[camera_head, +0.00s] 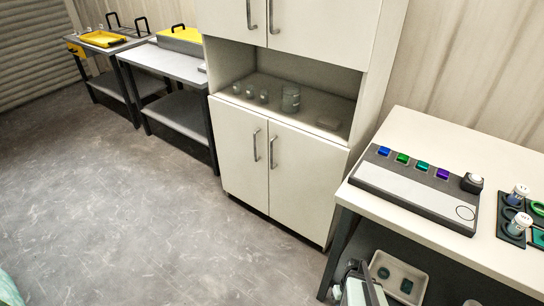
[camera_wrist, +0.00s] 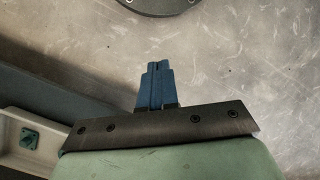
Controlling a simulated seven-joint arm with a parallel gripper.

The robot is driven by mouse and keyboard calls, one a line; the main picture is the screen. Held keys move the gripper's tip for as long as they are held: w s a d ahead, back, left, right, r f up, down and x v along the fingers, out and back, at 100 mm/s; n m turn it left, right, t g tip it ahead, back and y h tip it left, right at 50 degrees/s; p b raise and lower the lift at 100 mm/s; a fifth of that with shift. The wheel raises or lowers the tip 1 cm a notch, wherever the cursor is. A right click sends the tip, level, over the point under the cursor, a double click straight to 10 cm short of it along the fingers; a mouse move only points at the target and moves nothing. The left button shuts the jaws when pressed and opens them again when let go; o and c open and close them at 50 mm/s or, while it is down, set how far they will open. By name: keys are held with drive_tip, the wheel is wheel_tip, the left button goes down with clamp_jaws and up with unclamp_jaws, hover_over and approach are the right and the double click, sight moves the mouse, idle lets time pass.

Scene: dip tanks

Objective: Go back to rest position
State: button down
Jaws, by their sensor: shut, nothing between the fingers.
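My gripper shows in the wrist view (camera_wrist: 157,68), with its two blue fingers pressed together and nothing between them. It points over bare grey floor. No object touches the fingers. In the head view the fingers cannot be made out; a pale green and dark part at the bottom edge, beside the right table, may be my arm.
A white table (camera_head: 415,138) at right carries a grey panel (camera_head: 408,190) with coloured squares, and small jars. A white tray (camera_head: 398,268) sits beneath it; its edge shows at left in the wrist view. A cabinet (camera_head: 238,145) and benches stand behind. The floor (camera_head: 130,220) is clear.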

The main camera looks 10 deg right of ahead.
drive_tip(key=s+a+g+h, duration=0.1)
drive_tip(key=s+a, duration=0.3)
drive_tip(key=a, duration=0.3)
drive_tip(key=s+a+n+g+h, duration=0.1)
drive_tip(key=s+a+g, duration=0.1)
drive_tip(key=s+a, duration=0.3)
drive_tip(key=a+r, duration=0.1)
drive_tip(key=a, duration=0.2)
drive_tip(key=shift+s+a, duration=0.2)
drive_tip(key=shift+s, duration=0.1)
